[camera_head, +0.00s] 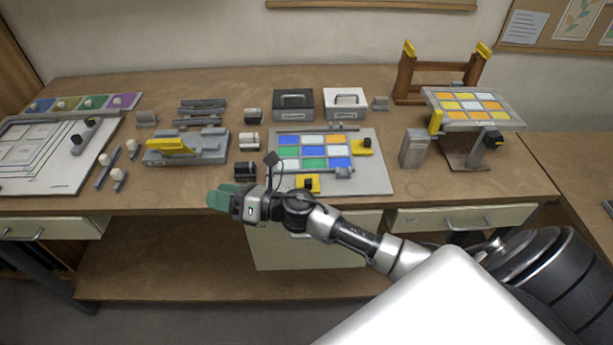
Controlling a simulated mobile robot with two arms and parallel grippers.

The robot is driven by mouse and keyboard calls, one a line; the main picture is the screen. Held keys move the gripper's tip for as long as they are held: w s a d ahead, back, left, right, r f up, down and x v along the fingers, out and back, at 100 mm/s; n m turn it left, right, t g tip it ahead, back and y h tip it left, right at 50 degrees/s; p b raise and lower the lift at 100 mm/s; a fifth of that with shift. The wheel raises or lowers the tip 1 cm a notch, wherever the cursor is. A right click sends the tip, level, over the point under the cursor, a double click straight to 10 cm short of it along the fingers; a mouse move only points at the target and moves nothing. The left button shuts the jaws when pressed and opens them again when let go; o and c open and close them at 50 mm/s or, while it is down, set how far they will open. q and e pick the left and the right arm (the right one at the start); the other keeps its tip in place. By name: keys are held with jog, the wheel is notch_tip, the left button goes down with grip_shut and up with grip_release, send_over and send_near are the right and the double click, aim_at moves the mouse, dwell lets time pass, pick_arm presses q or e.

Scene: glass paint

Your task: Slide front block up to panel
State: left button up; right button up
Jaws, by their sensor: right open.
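The glass panel (326,163) with blue, green, white and orange panes lies on a grey board (376,178) in the middle of the bench. A yellow front block (298,185) with a black knob sits at the board's front edge, close to the panel's near edge; I cannot tell whether they touch. My right gripper (220,197) has green fingertips and points left, over the bench's front edge. It is open, holds nothing visible, and is left of the front block and apart from it. My left gripper is not in view.
Another yellow block (361,147) sits at the panel's right side. A yellow-topped grey fixture (171,147) and small dark and white blocks stand to the left. A tilted stand (437,111) with a coloured panel and a grey container (413,149) stand at the right.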

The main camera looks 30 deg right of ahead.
jog(key=a+r+n+g+y, duration=0.1)
jog(key=r+n+g+y, duration=0.1)
jog(key=n+g, duration=0.45)
jog(key=r+n+g+h, duration=0.2)
jog(key=n+g+h, duration=0.5)
jog(key=n+h, duration=1.15)
send_over(308, 181)
jog(key=n+y, duration=0.2)
jog(key=y, duration=0.1)
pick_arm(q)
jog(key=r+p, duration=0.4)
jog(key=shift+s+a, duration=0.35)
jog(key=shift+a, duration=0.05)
pick_arm(e)
jog(key=shift+t, duration=0.25)
jog(key=f, duration=1.1)
jog(key=shift+w+d, duration=0.25)
jog(key=shift+w, duration=0.1)
jog(key=shift+r, duration=0.1)
jog(key=shift+c, duration=0.5)
grip_shut()
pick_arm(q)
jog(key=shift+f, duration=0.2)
